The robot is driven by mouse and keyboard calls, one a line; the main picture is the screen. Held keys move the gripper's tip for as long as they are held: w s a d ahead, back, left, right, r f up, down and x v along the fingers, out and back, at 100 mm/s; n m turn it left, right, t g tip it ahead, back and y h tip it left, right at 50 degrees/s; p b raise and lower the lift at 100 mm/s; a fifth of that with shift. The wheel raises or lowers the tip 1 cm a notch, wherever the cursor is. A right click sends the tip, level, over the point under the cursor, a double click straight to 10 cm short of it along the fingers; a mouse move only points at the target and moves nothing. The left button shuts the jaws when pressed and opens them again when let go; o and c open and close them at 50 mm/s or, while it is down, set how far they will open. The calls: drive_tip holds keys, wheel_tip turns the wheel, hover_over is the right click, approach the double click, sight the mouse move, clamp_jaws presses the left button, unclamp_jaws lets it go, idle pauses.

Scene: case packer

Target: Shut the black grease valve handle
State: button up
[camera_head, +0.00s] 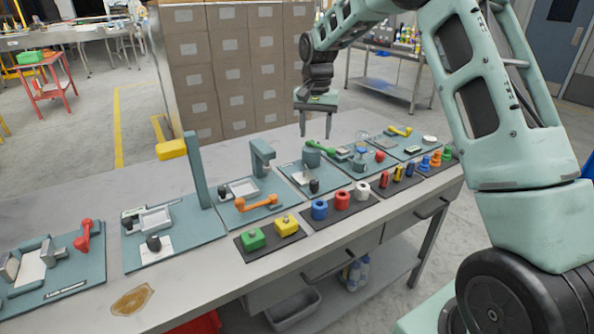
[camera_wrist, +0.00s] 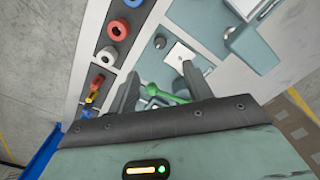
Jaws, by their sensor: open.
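I cannot pick out a part that is surely the black grease valve handle. Small black knobs stand on the teal panels: one at the left (camera_head: 153,242) and one at the middle (camera_head: 314,186), on a panel short of my gripper. A black knob also shows in the wrist view (camera_wrist: 160,42), beside a white plate. My gripper (camera_head: 315,136) points down over the far middle of the bench, open and empty. In the wrist view its fingers (camera_wrist: 160,88) stand on either side of a green lever (camera_wrist: 168,95); whether they touch it I cannot tell.
An orange lever (camera_head: 257,203), a red lever (camera_head: 83,235) and a yellow lever (camera_head: 400,131) sit on other panels. A tall teal post (camera_head: 196,170) rises at left. Coloured rings and blocks line the front edge. Stacked boxes (camera_head: 235,60) stand behind the bench.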

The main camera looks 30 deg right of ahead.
drive_tip(key=d, duration=0.1)
drive_tip(key=p, duration=0.3)
approach(315, 181)
wheel_tip(315, 181, down, 9)
drive_tip(key=shift+a+f, duration=0.1)
drive_tip(key=shift+f, duration=0.05)
drive_tip(key=shift+c, duration=0.3)
drive_tip(key=c, duration=0.9)
